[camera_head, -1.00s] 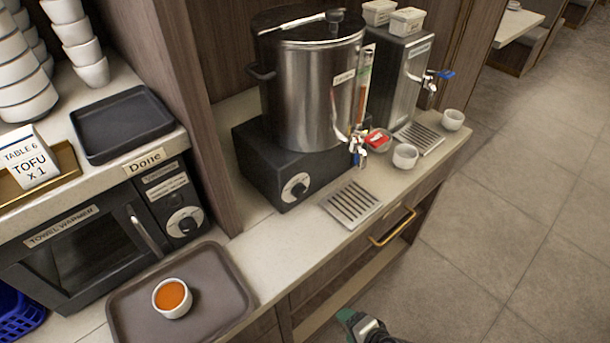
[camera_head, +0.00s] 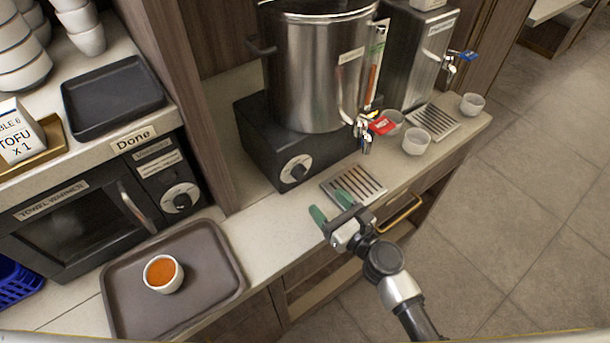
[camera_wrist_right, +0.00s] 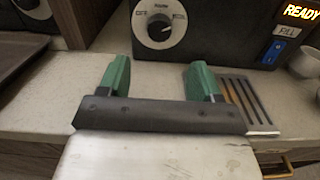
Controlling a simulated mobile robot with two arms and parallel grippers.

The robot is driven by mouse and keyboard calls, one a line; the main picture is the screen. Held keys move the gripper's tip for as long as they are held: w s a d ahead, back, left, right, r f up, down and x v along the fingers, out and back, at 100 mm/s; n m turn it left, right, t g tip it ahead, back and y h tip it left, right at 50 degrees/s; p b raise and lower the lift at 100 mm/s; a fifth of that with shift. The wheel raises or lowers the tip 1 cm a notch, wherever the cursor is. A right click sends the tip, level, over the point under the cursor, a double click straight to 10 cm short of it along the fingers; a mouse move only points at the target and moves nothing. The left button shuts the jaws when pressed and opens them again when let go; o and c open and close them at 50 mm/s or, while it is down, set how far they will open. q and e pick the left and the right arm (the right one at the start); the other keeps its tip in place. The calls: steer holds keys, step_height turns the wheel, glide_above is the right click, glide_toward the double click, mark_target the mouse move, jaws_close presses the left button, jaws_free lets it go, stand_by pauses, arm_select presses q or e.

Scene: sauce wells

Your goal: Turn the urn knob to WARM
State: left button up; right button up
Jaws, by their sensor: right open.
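The urn (camera_head: 318,75) is a tall steel cylinder on a black base at the back of the counter. Its knob (camera_head: 295,170) is on the front of the base, with a white dial plate. The knob (camera_wrist_right: 159,28) also shows in the right wrist view, ahead of and above the space between the fingers; its printed words are too small to read surely. My right gripper (camera_head: 331,213) is open and empty, over the counter in front of the base, apart from the knob. It also shows in the right wrist view (camera_wrist_right: 158,82) with green fingertips. My left gripper is out of view.
A slotted drip tray (camera_head: 353,186) lies right of the gripper. A brown tray (camera_head: 225,262) with a sauce cup (camera_head: 163,273) lies at left. A towel warmer (camera_head: 75,220) stands behind it.

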mark_target(303, 176)
steer(key=x, duration=0.9)
steer(key=shift+a, duration=0.1)
steer(key=shift+c, duration=0.3)
steer(key=c, duration=0.8)
steer(key=shift+c, duration=0.3)
steer(key=shift+n, duration=0.5)
steer(key=n+b, duration=0.2)
steer(key=n, duration=0.2)
steer(key=shift+f+n, duration=0.1)
steer(key=shift+n, duration=0.3)
steer(key=n+b, duration=0.1)
steer(key=n, duration=0.2)
steer(key=shift+w, duration=0.1)
steer(key=shift+n+b, duration=0.45)
steer(key=shift+n, duration=1.15)
